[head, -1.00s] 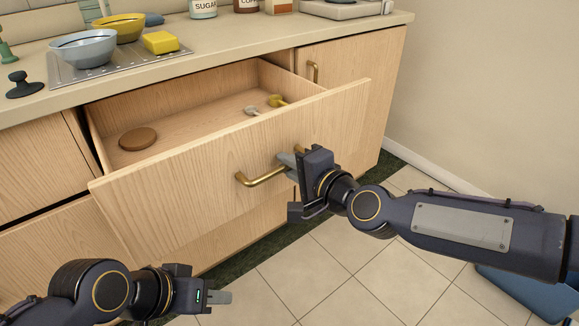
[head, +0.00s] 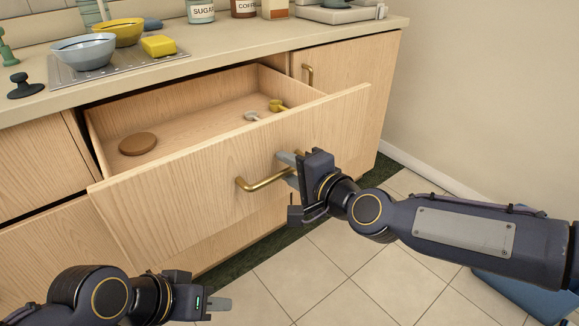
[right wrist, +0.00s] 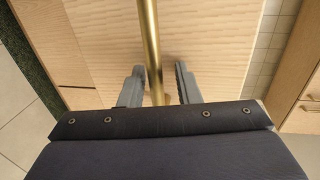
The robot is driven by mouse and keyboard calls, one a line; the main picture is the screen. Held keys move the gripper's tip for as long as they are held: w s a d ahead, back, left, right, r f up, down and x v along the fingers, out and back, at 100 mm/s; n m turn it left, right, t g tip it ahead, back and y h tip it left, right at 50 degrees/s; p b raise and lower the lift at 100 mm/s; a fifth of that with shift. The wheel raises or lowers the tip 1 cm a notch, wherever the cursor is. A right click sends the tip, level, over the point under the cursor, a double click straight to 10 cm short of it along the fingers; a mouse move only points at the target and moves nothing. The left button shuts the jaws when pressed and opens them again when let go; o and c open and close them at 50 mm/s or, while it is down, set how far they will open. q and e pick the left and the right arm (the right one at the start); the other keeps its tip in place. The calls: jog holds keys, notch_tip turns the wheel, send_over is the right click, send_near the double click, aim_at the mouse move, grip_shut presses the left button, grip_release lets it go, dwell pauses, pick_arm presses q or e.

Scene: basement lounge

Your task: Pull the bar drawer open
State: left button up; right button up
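The bar drawer (head: 200,190) is pale wood and stands well open, its front pulled out from under the counter. Its brass bar handle (head: 262,183) runs across the front. My right gripper (head: 288,165) is at the right part of the handle. In the right wrist view the handle (right wrist: 149,40) passes between the two fingers of my right gripper (right wrist: 158,85), with gaps at both sides, so the gripper is open around it. My left gripper (head: 215,304) is low at the left, in front of the drawer and empty; its finger spacing is hard to see.
A brown round disc (head: 138,144) and two small spoon-like items, one yellow (head: 277,105), lie in the drawer. A closed cabinet door (head: 350,75) is at right. Tiled floor (head: 350,300) is free.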

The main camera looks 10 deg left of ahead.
jog(key=v, duration=0.5)
jog(key=shift+s+d, duration=0.1)
jog(key=shift+d, duration=0.2)
jog(key=shift+p+v, duration=0.35)
jog(key=shift+v, duration=0.8)
jog(key=shift+a, duration=0.1)
